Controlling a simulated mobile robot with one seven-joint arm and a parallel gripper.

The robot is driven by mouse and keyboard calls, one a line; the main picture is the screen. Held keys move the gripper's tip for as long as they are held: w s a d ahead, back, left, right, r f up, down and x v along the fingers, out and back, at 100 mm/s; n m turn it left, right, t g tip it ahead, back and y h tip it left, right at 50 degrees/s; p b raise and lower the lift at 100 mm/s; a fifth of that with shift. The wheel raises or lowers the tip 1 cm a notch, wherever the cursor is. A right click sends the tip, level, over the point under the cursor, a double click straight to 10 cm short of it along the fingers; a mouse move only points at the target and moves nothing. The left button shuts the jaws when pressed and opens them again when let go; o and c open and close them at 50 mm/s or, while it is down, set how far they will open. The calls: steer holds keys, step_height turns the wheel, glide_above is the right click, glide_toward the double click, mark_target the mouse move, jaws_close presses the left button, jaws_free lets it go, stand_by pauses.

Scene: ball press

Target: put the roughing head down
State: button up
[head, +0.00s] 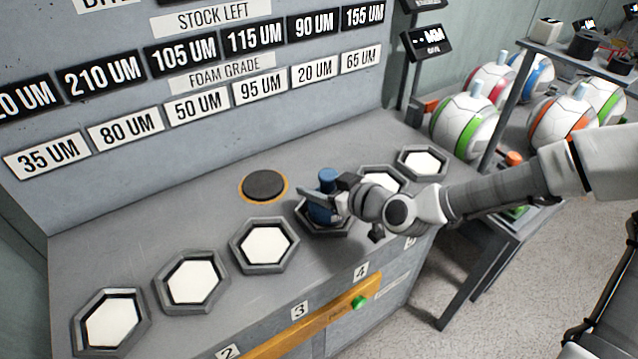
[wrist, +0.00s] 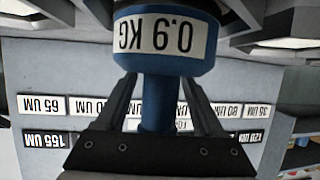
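The roughing head, which I take to be the blue piece (head: 324,198) labelled 0.9 KG, stands upright at the hexagonal tray marked 4 (head: 338,229). In the wrist view its wide blue body (wrist: 205,62) is at the top, with a narrower blue stem running toward my palm. My gripper (head: 330,192) reaches in from the right, with its fingers on either side of the stem. In the wrist view the fingertips (wrist: 158,85) come close to the stem just by the wide body. I cannot tell whether they touch it, or whether the piece rests fully on the tray.
Other hexagonal trays with white pads, such as the one marked 3 (head: 265,246), line the bench, several of them empty. A dark round disc (head: 264,186) lies behind. A label wall (head: 200,60) rises at the back. A rack of balls (head: 467,127) stands right.

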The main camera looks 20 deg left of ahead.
mark_target(334, 188)
steer(key=shift+r, duration=0.25)
steer(key=p+v, duration=0.2)
steer(key=v, duration=0.7)
steer(key=shift+d+f+p, duration=0.1)
steer(key=shift+d+p, duration=0.15)
steer(key=shift+p, duration=0.05)
steer(key=shift+d+f+b, duration=0.1)
steer(key=shift+f+b, duration=0.05)
steer(key=shift+b, duration=0.7)
steer(key=shift+s+d+r+b, duration=0.25)
steer(key=shift+d+r+b, duration=0.1)
steer(key=shift+b, duration=0.9)
steer(key=shift+s+d+r+b, duration=0.2)
steer(key=shift+s+d+b, duration=0.3)
steer(key=shift+b, duration=0.6)
steer(key=shift+r, duration=0.1)
steer(key=shift+d, duration=0.1)
